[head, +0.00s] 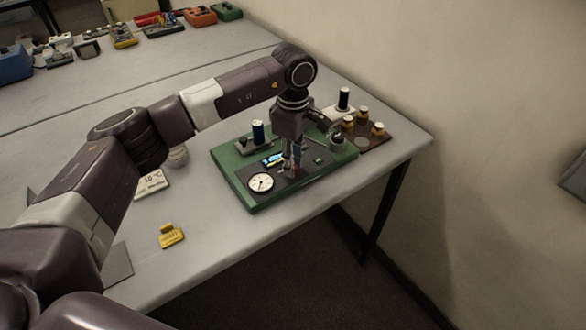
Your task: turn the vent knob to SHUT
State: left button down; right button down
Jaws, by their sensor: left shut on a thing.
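A green-based apparatus (264,201) with a dark top panel stands near the table's right end. A round white gauge (261,183) sits at its front left and a small lit display (273,160) behind that. My left gripper (291,172) points straight down onto the panel, right of the gauge. It is shut on what appears to be the vent knob, which the fingers largely hide. The knob's pointing direction and any SHUT mark are too small or covered to read. My right gripper is out of view.
The table's front edge is close to the apparatus.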

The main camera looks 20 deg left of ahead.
pick_arm(q)
jog(key=n+b, duration=0.2)
jog(key=n, duration=0.3)
jog(key=shift+w+n+b, duration=0.1)
jog(key=shift+n+b, duration=0.2)
jog(key=shift+b, duration=0.1)
jog(key=shift+a+n+b, duration=0.1)
jog(key=shift+n+b, duration=0.6)
jog(key=shift+n, duration=1.5)
jog(key=shift+r, duration=0.1)
jog(key=c, duration=1.7)
grip_release()
jog(key=shift+c, duration=0.2)
notch_tip(320, 180, up, 12)
